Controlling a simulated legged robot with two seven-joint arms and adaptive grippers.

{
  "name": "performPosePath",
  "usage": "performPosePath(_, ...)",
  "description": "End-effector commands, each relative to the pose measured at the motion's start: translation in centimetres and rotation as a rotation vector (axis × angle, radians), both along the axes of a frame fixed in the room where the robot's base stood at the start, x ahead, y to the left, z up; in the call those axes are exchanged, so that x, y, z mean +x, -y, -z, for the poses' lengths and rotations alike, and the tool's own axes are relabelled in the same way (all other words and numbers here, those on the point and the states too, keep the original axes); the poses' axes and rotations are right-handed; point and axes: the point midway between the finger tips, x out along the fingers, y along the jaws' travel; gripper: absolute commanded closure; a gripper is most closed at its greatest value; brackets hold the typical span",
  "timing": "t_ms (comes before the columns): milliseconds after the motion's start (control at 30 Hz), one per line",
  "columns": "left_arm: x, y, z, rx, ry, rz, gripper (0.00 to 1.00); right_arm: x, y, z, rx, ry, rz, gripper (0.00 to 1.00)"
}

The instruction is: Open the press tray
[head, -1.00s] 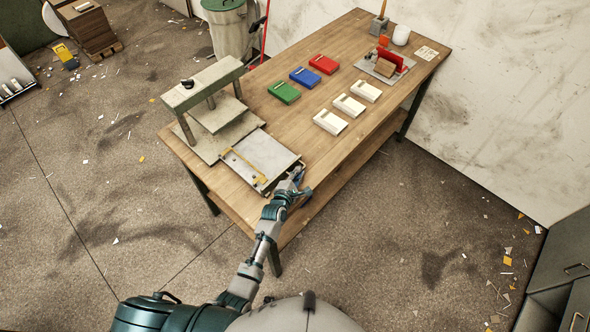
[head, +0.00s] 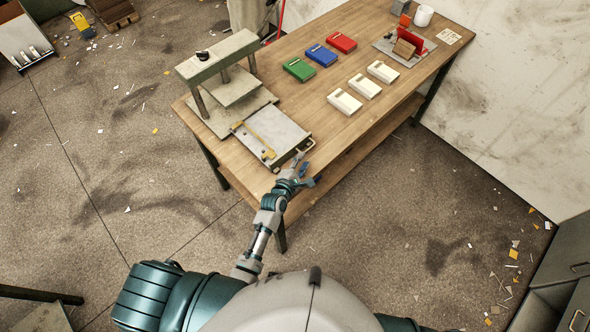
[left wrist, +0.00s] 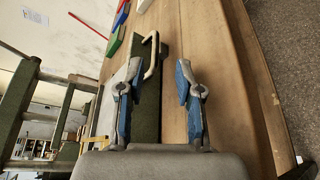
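A pale bar handle (head: 300,153) is on the tray's near right end. In the left wrist view the handle (left wrist: 152,55) shows on the tray's dark green end face (left wrist: 147,105). My left gripper (head: 304,170) is open and empty, just short of the handle. In the left wrist view its fingers (left wrist: 159,82) are spread, with the handle ahead between them. My right gripper is out of view.
Green (head: 299,69), blue (head: 321,55) and red (head: 342,42) boxes and several white boxes (head: 345,101) lie further along the table (head: 340,125). A grey fixture with a red part (head: 412,44) stands at the far end. The table's front edge is close below my left gripper.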

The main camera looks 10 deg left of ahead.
Motion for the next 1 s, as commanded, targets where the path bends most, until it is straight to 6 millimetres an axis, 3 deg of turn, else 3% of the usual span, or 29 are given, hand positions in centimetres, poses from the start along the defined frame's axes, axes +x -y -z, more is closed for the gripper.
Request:
performPosePath(100,-2.6,-1.0,-0.4,-0.001,-0.002,-0.002,0.65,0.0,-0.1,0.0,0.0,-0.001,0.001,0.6)
performPosePath(333,-5.4,-2.1,-1.0,-0.004,-0.002,-0.001,0.65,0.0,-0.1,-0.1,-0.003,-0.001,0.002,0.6)
performPosePath(1000,-5.7,-2.0,-1.1,-0.001,-0.003,0.0,0.65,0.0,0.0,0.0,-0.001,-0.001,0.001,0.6)
